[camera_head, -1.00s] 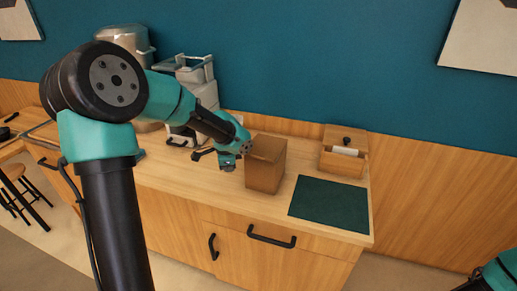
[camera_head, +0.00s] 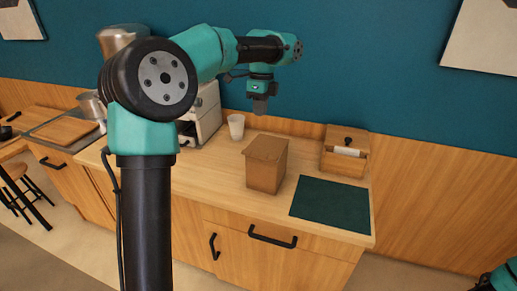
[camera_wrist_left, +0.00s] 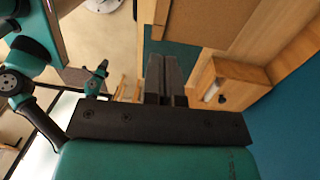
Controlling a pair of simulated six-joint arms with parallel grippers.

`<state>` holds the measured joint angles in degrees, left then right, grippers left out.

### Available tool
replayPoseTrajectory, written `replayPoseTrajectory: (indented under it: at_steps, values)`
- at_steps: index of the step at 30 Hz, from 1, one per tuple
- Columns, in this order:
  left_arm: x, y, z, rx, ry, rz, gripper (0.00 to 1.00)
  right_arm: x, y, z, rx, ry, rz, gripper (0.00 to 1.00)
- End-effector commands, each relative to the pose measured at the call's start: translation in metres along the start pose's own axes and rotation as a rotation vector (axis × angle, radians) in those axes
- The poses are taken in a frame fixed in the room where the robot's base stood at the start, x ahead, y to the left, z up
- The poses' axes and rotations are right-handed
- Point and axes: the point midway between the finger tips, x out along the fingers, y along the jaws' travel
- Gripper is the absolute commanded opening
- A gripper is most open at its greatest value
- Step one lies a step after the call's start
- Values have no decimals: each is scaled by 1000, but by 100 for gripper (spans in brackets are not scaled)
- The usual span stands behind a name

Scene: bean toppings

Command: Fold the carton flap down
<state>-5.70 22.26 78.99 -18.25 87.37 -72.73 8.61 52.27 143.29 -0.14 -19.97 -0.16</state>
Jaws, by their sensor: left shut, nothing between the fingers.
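The brown carton (camera_head: 265,172) stands on the counter. Its top (camera_head: 267,148) looks covered by a flap lying nearly flat, with a small edge sticking out at the left. My left gripper (camera_head: 260,110) points down above and behind the carton, apart from it, shut and empty. In the left wrist view the shut fingers (camera_wrist_left: 163,75) are close together, and a brown panel that looks like the carton top (camera_wrist_left: 240,25) is beyond them. Part of my right arm shows at the bottom right corner of the head view; its jaws are too small to make out.
A wooden box with a black knob (camera_head: 343,158) stands right of the carton. A dark green mat (camera_head: 331,204) lies in front of it. A white cup (camera_head: 236,126) and a coffee machine (camera_head: 205,115) stand to the left. A wall rises behind the counter.

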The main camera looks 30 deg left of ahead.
Motion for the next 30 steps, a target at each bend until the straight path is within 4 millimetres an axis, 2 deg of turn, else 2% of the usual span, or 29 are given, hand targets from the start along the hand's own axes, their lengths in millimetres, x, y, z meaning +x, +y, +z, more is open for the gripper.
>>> replayPoseTrajectory:
  at_steps: [5, 11, 30]
  values:
    - [3, 0, 0, -1, 0, 0, 0, 0, 0, 0, 0, 0, 0, 38]
    - [20, 0, 1, -2, -1, 1, 0, 0, 0, 0, 0, 0, 0, 38]
    - [123, 0, 1, -2, -1, 2, 0, 0, 0, 0, 0, 0, 0, 38]
